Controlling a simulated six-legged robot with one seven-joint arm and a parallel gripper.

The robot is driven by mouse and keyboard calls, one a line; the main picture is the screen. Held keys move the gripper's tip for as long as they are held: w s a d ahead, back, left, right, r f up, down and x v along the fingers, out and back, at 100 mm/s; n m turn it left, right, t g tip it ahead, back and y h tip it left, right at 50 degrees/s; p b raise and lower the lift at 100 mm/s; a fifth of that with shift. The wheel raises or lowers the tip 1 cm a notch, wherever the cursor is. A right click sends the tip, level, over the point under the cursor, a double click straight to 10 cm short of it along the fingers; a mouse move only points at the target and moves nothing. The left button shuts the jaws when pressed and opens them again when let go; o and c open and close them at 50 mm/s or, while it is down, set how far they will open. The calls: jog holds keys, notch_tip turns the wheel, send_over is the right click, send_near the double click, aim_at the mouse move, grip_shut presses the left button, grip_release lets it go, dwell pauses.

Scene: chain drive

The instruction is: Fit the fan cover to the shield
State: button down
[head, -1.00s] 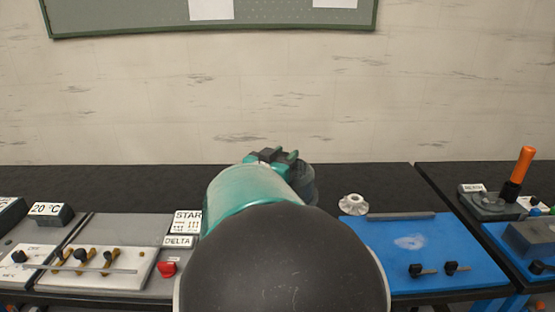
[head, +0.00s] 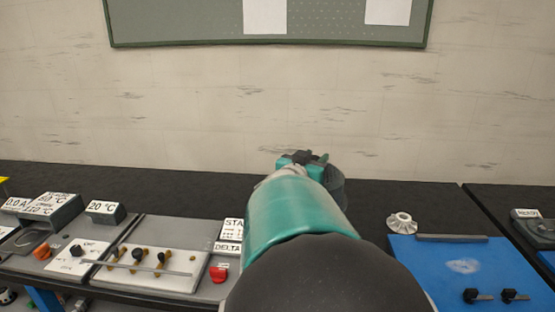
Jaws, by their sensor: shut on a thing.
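My gripper (head: 303,160) shows at the far end of my teal and dark arm, above the dark bench top. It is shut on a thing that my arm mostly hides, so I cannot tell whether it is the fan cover. A dark rounded shape shows just right of the jaws, and I cannot tell whether it is the held thing or part of my wrist. I cannot make out the shield. A small white finned fan wheel (head: 402,224) stands on the bench to the right of my gripper, apart from it.
A blue mat (head: 440,262) with a grey bar and black-handled clamps lies at right. A grey panel (head: 185,227) with a red button (head: 219,273) and brass terminals lies at left, beside temperature displays. The black bench strip at the back (head: 150,190) is clear.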

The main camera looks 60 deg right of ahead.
jog(key=shift+w+d, duration=0.1)
jog(key=shift+f, duration=6.5)
jog(key=c, duration=0.9)
grip_release()
jog(key=shift+a, duration=0.2)
